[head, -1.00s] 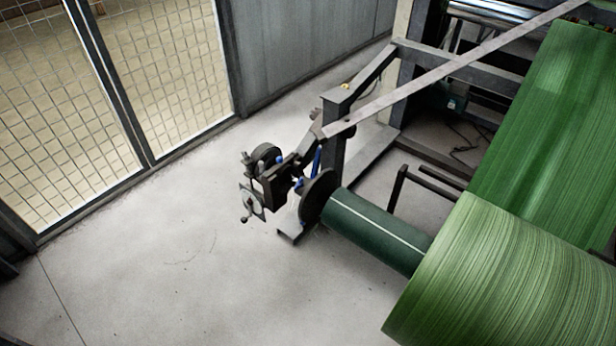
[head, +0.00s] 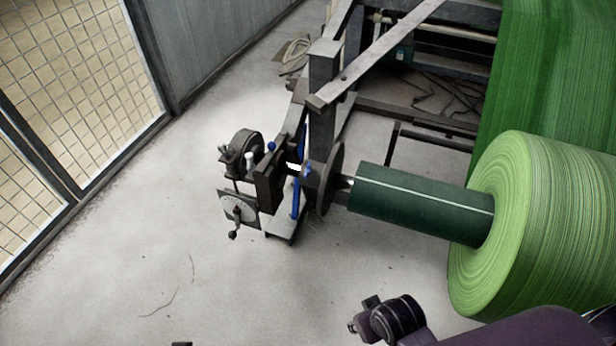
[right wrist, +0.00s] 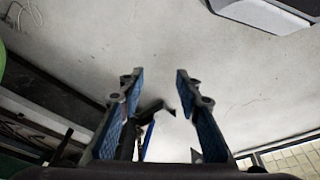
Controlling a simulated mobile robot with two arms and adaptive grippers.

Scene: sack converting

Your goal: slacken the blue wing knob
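Several blue parts show on the dark stand at the roll shaft's end in the head view: a small rounded blue knob (head: 271,146) at the top, an upright blue handle (head: 296,198), and a small blue piece (head: 307,169) beside the disc. I cannot tell which is the wing knob; no wing shape is clear. My right gripper (right wrist: 160,76) is open in the right wrist view, with blue pads on its fingers. A thin blue bar (right wrist: 149,138) and a dark part show between and behind the fingers, not gripped.
A dial plate with a crank (head: 239,211) and a round dark disc (head: 329,178) flank the stand. A dark green core (head: 405,200) runs into the green roll (head: 535,225). A mesh fence (head: 80,90) stands left. The floor in front is clear.

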